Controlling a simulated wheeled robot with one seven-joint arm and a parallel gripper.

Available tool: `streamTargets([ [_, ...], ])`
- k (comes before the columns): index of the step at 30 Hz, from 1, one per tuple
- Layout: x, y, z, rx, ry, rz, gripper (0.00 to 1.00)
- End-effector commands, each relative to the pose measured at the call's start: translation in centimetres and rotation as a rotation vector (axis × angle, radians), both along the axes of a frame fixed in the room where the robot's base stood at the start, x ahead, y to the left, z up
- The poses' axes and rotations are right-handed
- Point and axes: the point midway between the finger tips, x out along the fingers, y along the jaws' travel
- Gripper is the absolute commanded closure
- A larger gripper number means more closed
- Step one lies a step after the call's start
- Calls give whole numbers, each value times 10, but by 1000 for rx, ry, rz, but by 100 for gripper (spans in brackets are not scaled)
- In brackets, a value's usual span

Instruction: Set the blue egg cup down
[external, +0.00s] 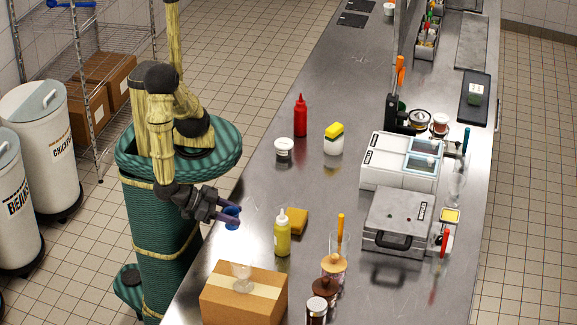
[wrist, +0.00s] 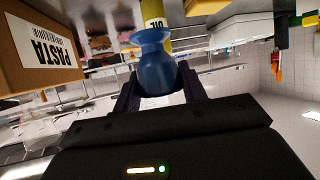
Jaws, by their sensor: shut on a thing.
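The blue egg cup (wrist: 156,72) is between the two fingers of my gripper (wrist: 157,88) in the wrist view, and the fingers are shut on it. In the external view the blue egg cup (external: 232,217) shows small and partly hidden by the fingers of my gripper (external: 230,212). It is near the left edge of the steel counter (external: 262,178). I cannot tell for sure how high above the counter it is held.
A yellow bottle (external: 282,236) and a brown-yellow sponge-like block (external: 297,221) stand right of the gripper. A white jar (external: 284,150) and red bottle (external: 300,116) stand farther back. Counter between is clear.

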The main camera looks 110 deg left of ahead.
Motion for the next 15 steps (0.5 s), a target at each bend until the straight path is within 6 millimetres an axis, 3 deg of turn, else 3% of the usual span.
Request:
streamTargets([
  [8,1,0,-7,3,0,-1,81],
  [15,1,0,-44,6,0,-2,81],
])
